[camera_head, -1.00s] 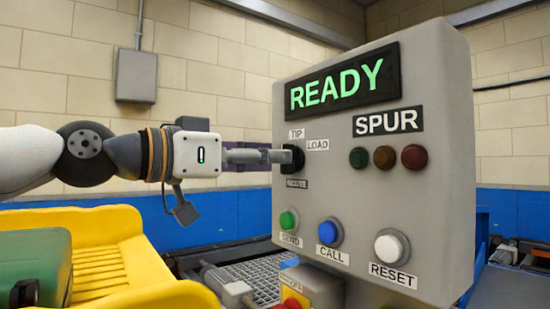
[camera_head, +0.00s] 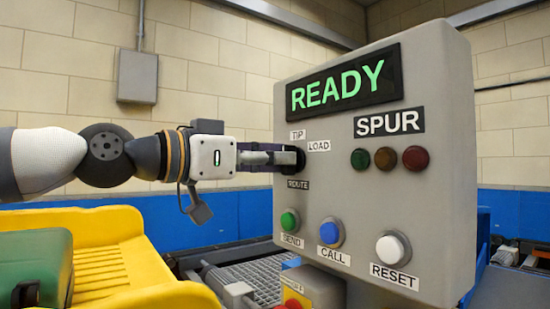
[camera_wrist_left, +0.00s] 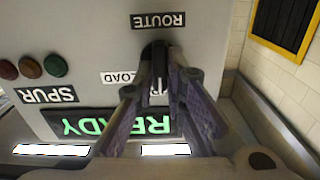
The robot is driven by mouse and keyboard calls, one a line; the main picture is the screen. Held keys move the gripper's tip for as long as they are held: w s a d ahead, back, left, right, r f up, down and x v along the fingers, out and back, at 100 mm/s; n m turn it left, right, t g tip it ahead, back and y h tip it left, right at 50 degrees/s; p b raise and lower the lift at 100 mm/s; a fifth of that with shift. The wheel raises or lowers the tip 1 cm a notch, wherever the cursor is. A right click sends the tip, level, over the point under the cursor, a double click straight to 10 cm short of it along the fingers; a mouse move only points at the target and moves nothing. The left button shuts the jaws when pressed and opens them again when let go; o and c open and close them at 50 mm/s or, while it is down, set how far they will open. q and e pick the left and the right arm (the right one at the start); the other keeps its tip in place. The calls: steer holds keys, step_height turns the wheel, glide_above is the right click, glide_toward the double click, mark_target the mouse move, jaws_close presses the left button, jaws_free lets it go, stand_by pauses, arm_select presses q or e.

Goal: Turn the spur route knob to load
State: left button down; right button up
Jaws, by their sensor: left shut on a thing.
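The black route knob (camera_head: 299,159) sits on the left part of the grey control panel (camera_head: 350,210), between the TIP label (camera_head: 298,135), the LOAD label (camera_head: 319,146) and the ROUTE label (camera_head: 298,184). My left gripper (camera_head: 288,158) comes in from the left and is shut on the knob. In the left wrist view the panel is upside down, and the two fingers (camera_wrist_left: 167,62) close on the dark knob (camera_wrist_left: 155,48). The fingers cover most of the knob, so I cannot tell which label it points at. My right gripper is not in view.
The lit READY display (camera_head: 340,87) is above the knob. Below are the green send button (camera_head: 290,220), blue call button (camera_head: 331,234) and white reset button (camera_head: 393,249). A yellow tray (camera_head: 110,262) with a green case (camera_head: 35,268) stands at lower left.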

arm_select(q)
steer(key=m, duration=1.1)
steer(key=shift+s+d, duration=0.1)
steer(key=shift+m, duration=0.3)
stand_by(0.4)
steer(key=c, duration=1.6)
jaws_free()
steer(key=shift+c, duration=0.2)
steer(key=v, duration=1.2)
